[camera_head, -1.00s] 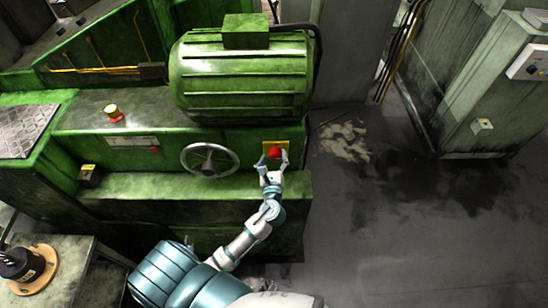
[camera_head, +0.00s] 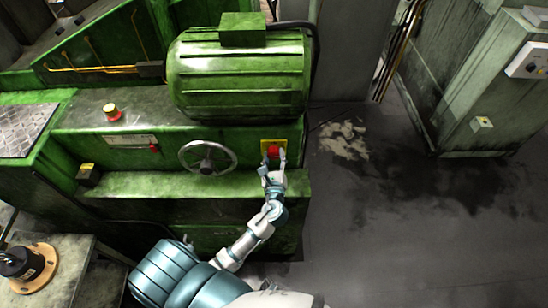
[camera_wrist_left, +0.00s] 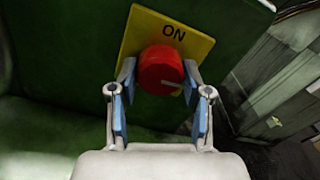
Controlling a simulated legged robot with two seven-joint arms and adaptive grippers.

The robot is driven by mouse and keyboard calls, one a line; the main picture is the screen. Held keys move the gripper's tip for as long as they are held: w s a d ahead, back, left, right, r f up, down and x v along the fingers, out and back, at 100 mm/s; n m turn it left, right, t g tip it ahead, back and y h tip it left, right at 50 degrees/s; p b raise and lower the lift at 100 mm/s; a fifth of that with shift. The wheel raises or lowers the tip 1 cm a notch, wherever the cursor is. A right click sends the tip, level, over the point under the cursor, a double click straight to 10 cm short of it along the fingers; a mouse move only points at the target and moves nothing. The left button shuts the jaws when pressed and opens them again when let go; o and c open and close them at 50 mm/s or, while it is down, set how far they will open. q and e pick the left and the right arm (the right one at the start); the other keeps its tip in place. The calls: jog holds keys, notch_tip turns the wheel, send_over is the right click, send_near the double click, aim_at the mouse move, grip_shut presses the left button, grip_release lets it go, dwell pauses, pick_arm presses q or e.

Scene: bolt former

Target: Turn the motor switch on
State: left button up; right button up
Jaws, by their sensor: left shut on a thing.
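The motor switch is a round red knob (camera_wrist_left: 161,70) on a yellow plate (camera_wrist_left: 190,42) marked "ON" above the knob. A white line on the knob's face points right and slightly down, away from the "ON" mark. In the head view the knob (camera_head: 273,151) sits on the green machine's front, right of the handwheel. My left gripper (camera_head: 273,160) reaches up to it from below. In the wrist view my left gripper (camera_wrist_left: 158,80) has one blue-padded finger on each side of the knob and is shut on it. My right gripper is out of view.
A spoked handwheel (camera_head: 207,158) is left of the switch, and a large green motor (camera_head: 240,75) is above it. A green ledge (camera_head: 225,186) runs below. Floor to the right is open, up to a grey cabinet (camera_head: 490,110).

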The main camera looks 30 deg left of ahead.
pick_arm(q)
jog(key=shift+r+n, duration=0.15)
jog(key=shift+n, duration=1.45)
jog(key=n+b, duration=0.1)
jog(key=n, duration=0.3)
jog(key=shift+n, duration=0.3)
jog(key=n+b, duration=0.1)
jog(key=n, duration=0.2)
jog(key=shift+n+b, duration=0.3)
jog(key=shift+b, duration=0.05)
jog(key=shift+n, duration=0.4)
jog(key=shift+n+b, duration=0.4)
jog(key=shift+n, duration=0.5)
jog(key=shift+n+b, duration=0.45)
jog(key=shift+n, duration=1.05)
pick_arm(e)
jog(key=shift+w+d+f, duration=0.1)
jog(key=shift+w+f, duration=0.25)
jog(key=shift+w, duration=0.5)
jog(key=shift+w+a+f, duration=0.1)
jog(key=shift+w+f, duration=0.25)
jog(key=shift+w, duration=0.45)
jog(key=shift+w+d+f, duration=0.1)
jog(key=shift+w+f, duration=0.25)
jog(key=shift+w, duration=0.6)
